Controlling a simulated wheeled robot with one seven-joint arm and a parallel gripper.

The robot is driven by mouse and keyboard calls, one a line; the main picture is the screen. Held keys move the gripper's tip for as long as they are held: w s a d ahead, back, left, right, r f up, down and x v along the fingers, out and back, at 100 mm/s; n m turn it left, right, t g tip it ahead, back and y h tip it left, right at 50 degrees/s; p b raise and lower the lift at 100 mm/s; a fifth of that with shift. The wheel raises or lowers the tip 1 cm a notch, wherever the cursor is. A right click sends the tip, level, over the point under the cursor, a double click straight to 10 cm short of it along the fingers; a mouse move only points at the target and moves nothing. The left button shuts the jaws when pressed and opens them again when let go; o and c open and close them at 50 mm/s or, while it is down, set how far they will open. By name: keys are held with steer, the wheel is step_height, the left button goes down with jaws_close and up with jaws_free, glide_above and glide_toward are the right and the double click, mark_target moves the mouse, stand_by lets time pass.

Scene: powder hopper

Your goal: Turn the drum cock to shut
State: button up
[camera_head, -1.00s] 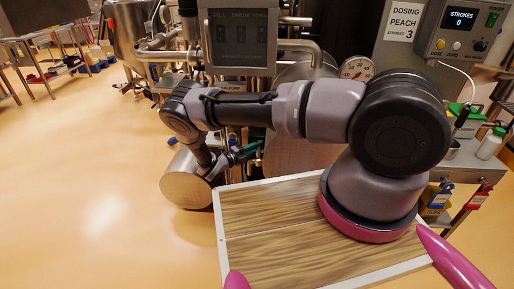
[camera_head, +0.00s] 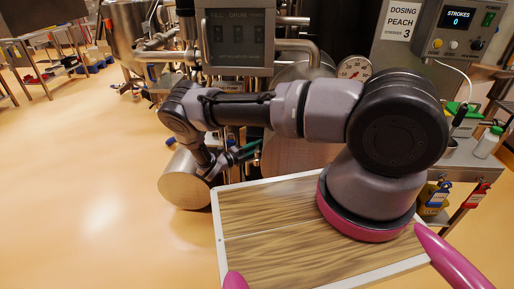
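My gripper (camera_head: 232,157) is small and dark at the end of my arm, low in front of the steel equipment at centre left. A teal-green piece (camera_head: 247,149) shows right at its tip. I cannot tell if that piece is part of the gripper or a handle it touches. The finger opening is too small and dark to read. I cannot make out the drum cock for certain; my arm and wrist cover much of that area. A panel marked with FILL and DRUM (camera_head: 238,40) hangs above my forearm.
A steel cylinder with a flat round end (camera_head: 183,182) lies just left of my wrist. A round dial gauge (camera_head: 354,69) is behind my arm. A control box reading STROKES 0 (camera_head: 458,30) stands at upper right. Open floor (camera_head: 80,180) lies left.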

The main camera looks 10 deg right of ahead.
steer(key=v, duration=1)
steer(key=shift+s+a, duration=0.15)
steer(key=shift+a, duration=0.2)
